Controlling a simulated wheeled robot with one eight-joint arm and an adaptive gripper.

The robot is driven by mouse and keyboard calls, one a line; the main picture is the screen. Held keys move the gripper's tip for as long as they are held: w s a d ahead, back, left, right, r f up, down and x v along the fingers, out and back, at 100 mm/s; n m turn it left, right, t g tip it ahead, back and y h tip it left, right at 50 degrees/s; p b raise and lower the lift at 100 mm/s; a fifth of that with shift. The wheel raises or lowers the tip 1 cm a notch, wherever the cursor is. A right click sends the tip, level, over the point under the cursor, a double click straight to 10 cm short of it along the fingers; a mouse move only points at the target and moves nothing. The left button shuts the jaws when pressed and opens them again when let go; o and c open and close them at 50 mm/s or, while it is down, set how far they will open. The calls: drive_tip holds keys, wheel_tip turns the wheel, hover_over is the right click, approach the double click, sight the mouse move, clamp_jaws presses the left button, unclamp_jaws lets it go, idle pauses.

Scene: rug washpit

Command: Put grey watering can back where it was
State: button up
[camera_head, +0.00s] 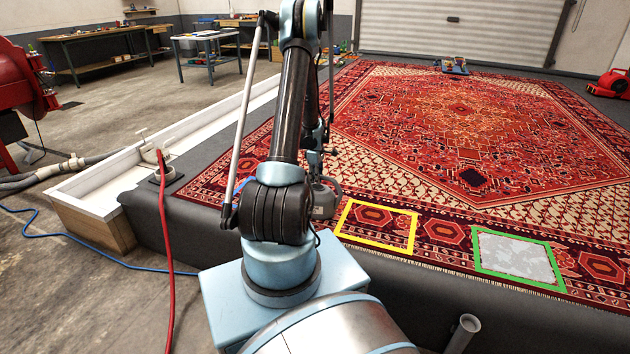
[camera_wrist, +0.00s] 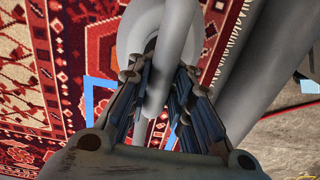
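The grey watering can (camera_head: 326,200) stands on or just above the rug near its front edge, partly hidden behind my arm in the head view. In the wrist view its grey body (camera_wrist: 140,36) is right below my gripper. Its handle (camera_wrist: 153,98) runs between the two fingers of my gripper (camera_wrist: 165,75). The fingers are close on both sides of the handle; I cannot tell whether they press on it. A blue square outline (camera_wrist: 98,92) lies on the rug under and beside the can. In the head view, only a bit of blue shows left of my arm.
A yellow outline (camera_head: 345,216) lies on the rug right of the can. A green outline (camera_head: 481,264) around a whitish patch (camera_head: 518,257) lies farther right. A red hose (camera_head: 166,240) and a white trough (camera_head: 100,185) are at the left. The rug's middle (camera_head: 450,130) is mostly clear.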

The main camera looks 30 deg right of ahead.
drive_tip(key=shift+o, duration=1.3)
wheel_tip(320, 180, up, 12)
drive_tip(key=s+a+r+m, duration=0.1)
drive_tip(key=s+a+r, duration=0.3)
drive_tip(key=a+r, duration=0.25)
drive_tip(key=s+a+r+m+t, duration=0.1)
drive_tip(key=s+a+r, duration=0.2)
drive_tip(key=a+r, duration=0.35)
drive_tip(key=s+a+r+m, duration=0.2)
drive_tip(key=s+a+r, duration=0.2)
drive_tip(key=a, duration=0.5)
drive_tip(key=s+a+f+m, duration=0.1)
drive_tip(key=s+a+m, duration=0.1)
drive_tip(key=s+a, duration=0.5)
drive_tip(key=s+a+f+m+t, duration=0.1)
drive_tip(key=s+a, duration=0.6)
drive_tip(key=s, duration=0.8)
drive_tip(key=shift+a+f+m, duration=0.15)
drive_tip(key=shift+f+m, duration=0.45)
drive_tip(key=shift+f, duration=0.2)
